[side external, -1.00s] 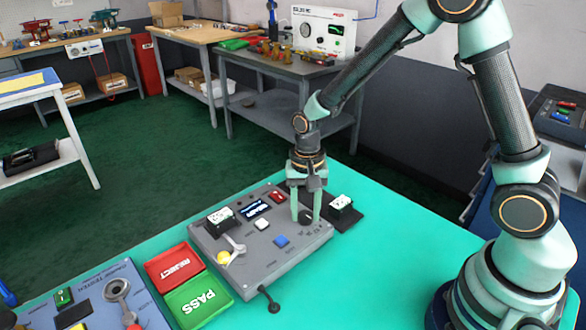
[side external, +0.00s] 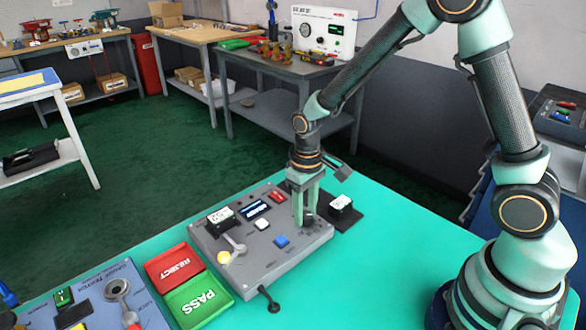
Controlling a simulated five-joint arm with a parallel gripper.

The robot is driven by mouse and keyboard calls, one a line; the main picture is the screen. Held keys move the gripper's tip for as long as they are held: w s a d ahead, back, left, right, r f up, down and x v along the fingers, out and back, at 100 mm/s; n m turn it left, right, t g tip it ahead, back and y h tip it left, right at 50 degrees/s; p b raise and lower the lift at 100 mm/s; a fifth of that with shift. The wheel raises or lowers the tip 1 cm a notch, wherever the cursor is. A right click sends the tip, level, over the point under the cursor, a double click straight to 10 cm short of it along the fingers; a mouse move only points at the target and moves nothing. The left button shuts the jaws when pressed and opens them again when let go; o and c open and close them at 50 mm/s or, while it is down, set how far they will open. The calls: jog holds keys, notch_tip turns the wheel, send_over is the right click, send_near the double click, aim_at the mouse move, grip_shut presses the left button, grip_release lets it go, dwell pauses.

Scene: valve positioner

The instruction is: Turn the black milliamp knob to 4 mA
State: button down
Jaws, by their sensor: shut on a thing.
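The black milliamp knob (side external: 308,219) is on the right part of the grey control panel (side external: 255,268), partly hidden by my fingers. My gripper (side external: 305,218) points down from above, with its two green fingers close together at the knob. It is shut on the knob. The knob's pointer and the scale marks around it are too small to read.
The panel also carries a blue button (side external: 282,241), a white button (side external: 262,224), a small display (side external: 255,209), a red switch (side external: 277,197) and a lever with a yellow ball (side external: 224,257). A black-and-white block (side external: 341,204) stands close right. Red (side external: 172,267) and green (side external: 199,300) trays lie left.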

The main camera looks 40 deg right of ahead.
aim_at(305, 214)
jog(key=shift+n, duration=0.6)
jog(key=shift+r, duration=0.1)
jog(key=shift+c, duration=2.1)
grip_release()
notch_tip(305, 214, up, 12)
